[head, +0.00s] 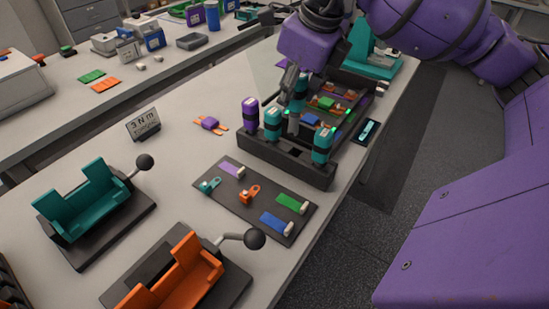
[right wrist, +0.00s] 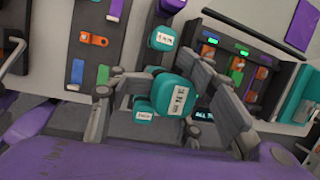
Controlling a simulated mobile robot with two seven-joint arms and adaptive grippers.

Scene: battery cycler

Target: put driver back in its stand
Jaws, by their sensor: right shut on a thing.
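My right gripper (head: 293,104) is shut on a teal driver (head: 299,86) above the back part of the dark driver stand (head: 290,167). In the right wrist view the held driver (right wrist: 172,92) shows a white label between the fingers. Whether its lower end touches the stand is hidden. A purple driver (head: 250,114), a teal driver (head: 272,124) and another teal driver (head: 321,143) stand upright in the stand. A small sign reading 3 N m (head: 144,123) stands left of the stand. My left gripper is not in view.
Behind the stand is a dark tray (head: 351,88) with coloured parts and green lights. A dark handheld display (head: 367,130) lies at the right bench edge. A parts mat (head: 226,188), a teal fixture (head: 85,200) and an orange fixture (head: 185,275) are in front.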

